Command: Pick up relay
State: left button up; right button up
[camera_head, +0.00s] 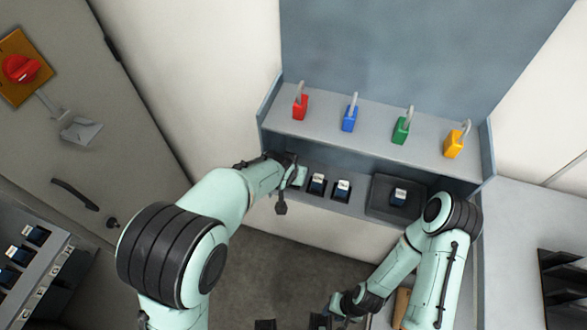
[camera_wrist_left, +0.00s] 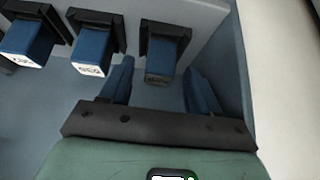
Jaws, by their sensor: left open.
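Dark blue relays with pale labels stand in dark sockets in a row on the lower shelf. In the head view two show clearly, a left relay (camera_head: 317,184) and a middle relay (camera_head: 341,188). My left gripper (camera_head: 288,182) is at the left end of this row. In the left wrist view its two blue fingers are open, one on each side of the end relay (camera_wrist_left: 160,62), with gaps visible. Two more relays, a neighbour (camera_wrist_left: 91,57) and a farther one (camera_wrist_left: 28,42), stand beside it. My right gripper (camera_head: 325,318) is low at the bottom edge, partly cut off.
Another relay (camera_head: 399,195) sits in a dark tray (camera_head: 378,208) on the shelf's right. Red (camera_head: 300,107), blue (camera_head: 349,118), green (camera_head: 400,130) and yellow (camera_head: 453,144) padlocks stand on the upper ledge. A side panel borders the row near my left gripper.

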pick_arm(q)
jog(key=shift+w+f, duration=0.1)
jog(key=shift+w, duration=0.1)
jog(key=shift+s, duration=0.2)
jog(key=shift+s+r, duration=0.2)
jog(key=shift+r, duration=0.05)
jog(key=shift+c, duration=1.2)
jog(key=shift+s, duration=0.1)
jog(key=c, duration=0.5)
grip_shut()
